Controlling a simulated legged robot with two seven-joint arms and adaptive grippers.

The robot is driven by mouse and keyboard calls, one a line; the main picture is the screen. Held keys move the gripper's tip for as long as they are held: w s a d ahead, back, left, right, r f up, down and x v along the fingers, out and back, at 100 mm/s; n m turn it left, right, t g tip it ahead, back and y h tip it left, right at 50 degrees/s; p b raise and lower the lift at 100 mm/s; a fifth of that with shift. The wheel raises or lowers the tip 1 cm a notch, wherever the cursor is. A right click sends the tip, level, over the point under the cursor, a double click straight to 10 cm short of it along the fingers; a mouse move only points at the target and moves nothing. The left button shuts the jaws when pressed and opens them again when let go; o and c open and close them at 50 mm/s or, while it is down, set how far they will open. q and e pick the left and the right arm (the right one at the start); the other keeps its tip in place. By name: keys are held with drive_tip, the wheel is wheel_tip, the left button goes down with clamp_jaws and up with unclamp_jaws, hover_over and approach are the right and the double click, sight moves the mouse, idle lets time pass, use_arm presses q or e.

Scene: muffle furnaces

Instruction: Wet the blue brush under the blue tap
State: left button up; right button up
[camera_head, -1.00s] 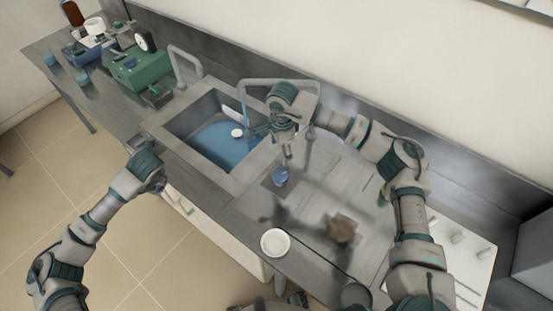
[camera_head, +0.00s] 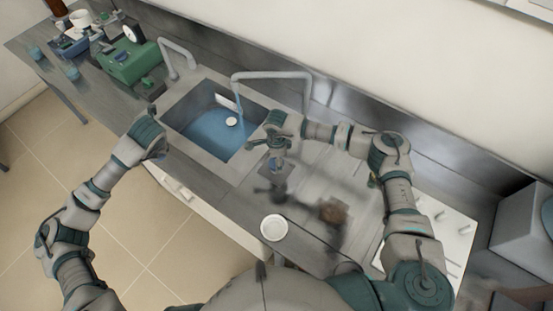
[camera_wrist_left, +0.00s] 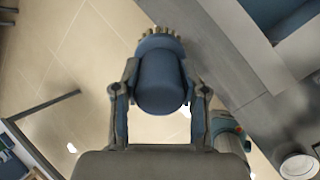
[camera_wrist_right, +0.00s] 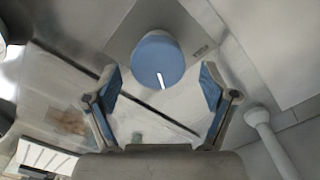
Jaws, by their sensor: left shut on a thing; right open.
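My left gripper (camera_wrist_left: 160,95) is shut on the blue brush (camera_wrist_left: 160,75), whose bristles point away from the wrist. In the head view the left gripper (camera_head: 149,135) is beside the sink's left front edge, outside the basin. The blue tap (camera_head: 270,76) arches over the sink (camera_head: 184,112), and a thin bluish stream seems to fall from its spout. Its round blue knob (camera_wrist_right: 158,59) has a white mark and sits on a grey plate. My right gripper (camera_wrist_right: 160,105) is open near the knob, apart from it. In the head view the right gripper (camera_head: 275,138) partly hides the knob.
Another tap (camera_head: 176,54) stands at the sink's far left. A green device (camera_head: 128,64) and other lab items crowd the left counter. A white dish (camera_head: 273,228) is on the front counter, and a blurred stand with a brown object (camera_head: 331,211) is right of it.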

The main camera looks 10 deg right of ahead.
use_arm(q)
drive_tip(key=shift+a+r, duration=0.1)
drive_tip(key=shift+a, duration=0.05)
use_arm(e)
drive_tip(key=shift+a+f, duration=0.15)
drive_tip(key=shift+f, duration=0.2)
use_arm(q)
drive_tip(key=shift+a, duration=0.4)
use_arm(e)
drive_tip(key=shift+a+f, duration=0.15)
drive_tip(key=shift+a, duration=0.2)
use_arm(q)
drive_tip(key=shift+d, duration=0.4)
use_arm(e)
drive_tip(key=shift+d, duration=0.4)
drive_tip(key=c, duration=1.2)
drive_tip(key=shift+o, duration=0.2)
